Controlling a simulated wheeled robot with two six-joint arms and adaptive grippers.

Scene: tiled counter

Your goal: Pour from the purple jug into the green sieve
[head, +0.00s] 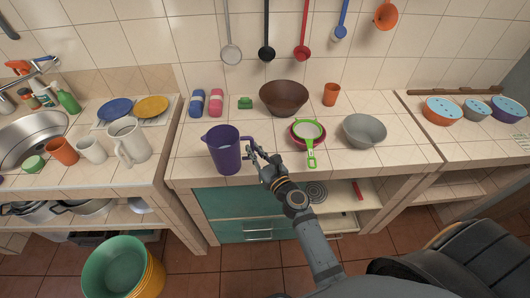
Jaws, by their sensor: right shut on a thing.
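The purple jug (224,152) stands upright near the front edge of the middle tiled counter, with its handle toward the right. My right gripper (254,152) is shut on the jug at its handle. The green sieve (309,131) is to the right of the jug, resting over a red bowl (295,139), with its green handle pointing toward the counter's front edge. My left gripper is not in view.
A brown bowl (284,97) stands behind the jug and sieve, and a grey bowl (365,131) stands right of the sieve. An orange cup (331,94) is at the back. Utensils hang on the wall. Clear tiles lie between jug and brown bowl.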

